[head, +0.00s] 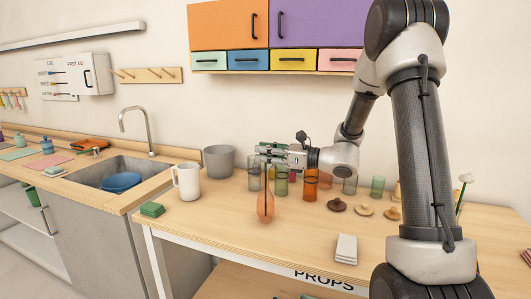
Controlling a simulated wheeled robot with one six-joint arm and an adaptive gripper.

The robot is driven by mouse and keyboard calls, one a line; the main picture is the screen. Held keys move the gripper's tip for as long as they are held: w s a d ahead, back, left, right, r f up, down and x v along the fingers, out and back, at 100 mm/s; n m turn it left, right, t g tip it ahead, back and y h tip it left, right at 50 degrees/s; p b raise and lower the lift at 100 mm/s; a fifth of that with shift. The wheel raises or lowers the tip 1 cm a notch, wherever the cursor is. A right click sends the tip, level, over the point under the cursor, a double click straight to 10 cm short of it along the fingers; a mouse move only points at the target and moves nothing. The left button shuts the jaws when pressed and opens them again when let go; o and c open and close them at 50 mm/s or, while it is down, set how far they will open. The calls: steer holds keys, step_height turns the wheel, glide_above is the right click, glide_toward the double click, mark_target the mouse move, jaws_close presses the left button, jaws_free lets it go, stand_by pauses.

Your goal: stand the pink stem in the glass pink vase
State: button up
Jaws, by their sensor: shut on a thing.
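The glass pink vase (266,208) stands upright on the wooden prop table, near its front edge. My gripper (262,153) is above the vase, pointing left, and is shut on a thin stem. The stem (266,184) shows as a dark line running down from the jaws, and its lower part appears inside the vase. Its blossom and pink colour cannot be made out at this size. Whether the stem touches the bottom of the vase cannot be told.
Glass jars (282,182) and orange jars (310,186) stand close behind the vase. A white mug (187,180) and grey pot (219,161) are to the left. Lids (337,205) and a white stack (346,249) are to the right. The table just around the vase's front is clear.

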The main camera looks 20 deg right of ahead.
steer(key=shift+f, duration=0.4)
stand_by(0.4)
steer(key=o, duration=0.8)
steer(key=shift+c, duration=0.2)
steer(key=v, duration=1.2)
